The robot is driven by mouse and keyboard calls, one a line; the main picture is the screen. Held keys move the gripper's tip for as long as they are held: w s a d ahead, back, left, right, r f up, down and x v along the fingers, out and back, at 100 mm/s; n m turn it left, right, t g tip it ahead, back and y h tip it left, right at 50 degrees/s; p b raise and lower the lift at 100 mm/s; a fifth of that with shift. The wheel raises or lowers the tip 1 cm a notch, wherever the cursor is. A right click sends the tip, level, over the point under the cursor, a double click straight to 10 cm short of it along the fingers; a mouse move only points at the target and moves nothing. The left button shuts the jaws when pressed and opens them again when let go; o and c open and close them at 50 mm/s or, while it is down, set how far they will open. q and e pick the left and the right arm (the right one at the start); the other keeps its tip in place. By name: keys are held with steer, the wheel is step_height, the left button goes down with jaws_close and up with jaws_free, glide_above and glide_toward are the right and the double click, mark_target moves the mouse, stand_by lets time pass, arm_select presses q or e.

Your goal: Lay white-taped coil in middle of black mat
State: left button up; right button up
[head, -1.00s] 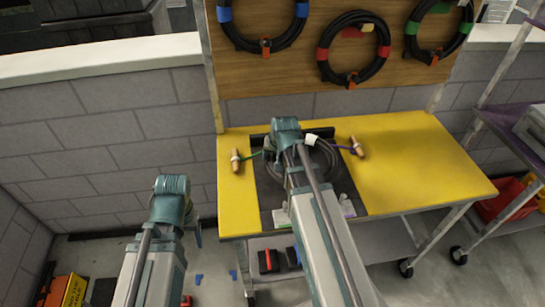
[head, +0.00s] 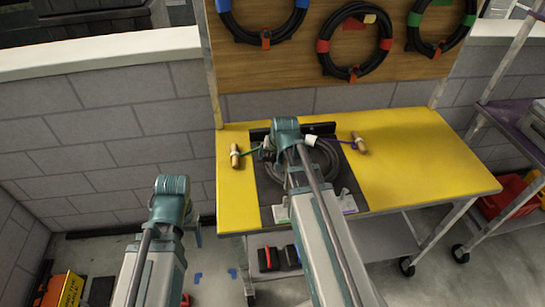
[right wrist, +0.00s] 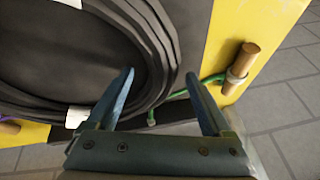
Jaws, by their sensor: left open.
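The dark coil (head: 328,165) with white tape (head: 311,140) lies on the black mat (head: 270,195) on the yellow table; my right arm hides part of it. In the right wrist view the coil (right wrist: 150,30) looks flat on the mat (right wrist: 190,35), with white tape (right wrist: 77,117) on its near side. My right gripper (right wrist: 162,82) has its fingers spread at the coil's outer edge, with nothing clamped between them. It is mostly hidden in the head view. My left gripper (head: 194,230) hangs empty left of the table, mostly hidden by its wrist.
Wooden toggles with a green cord (head: 235,156) and a purple cord (head: 359,143) lie either side of the mat. The yellow tabletop (head: 420,165) is clear on the right. Coils with coloured tape hang on the wooden board (head: 280,75). A shelved cart (head: 500,120) stands at right.

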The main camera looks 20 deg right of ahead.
steer(key=shift+s+r, duration=0.1)
steer(key=p+v, duration=1.2)
steer(key=v, duration=0.1)
steer(key=shift+r, duration=0.25)
steer(key=shift+s, duration=0.1)
steer(key=shift+a, duration=0.1)
steer(key=s+a+f+n+g, duration=0.1)
steer(key=s+a+n, duration=0.3)
steer(key=a, duration=0.6)
steer(key=s+a+f+n+g+h, duration=0.1)
steer(key=s+a+n+g, duration=0.3)
steer(key=s+a, duration=0.5)
steer(key=shift+a+n, duration=0.7)
steer(key=shift+a, duration=0.15)
steer(key=shift+f, duration=0.1)
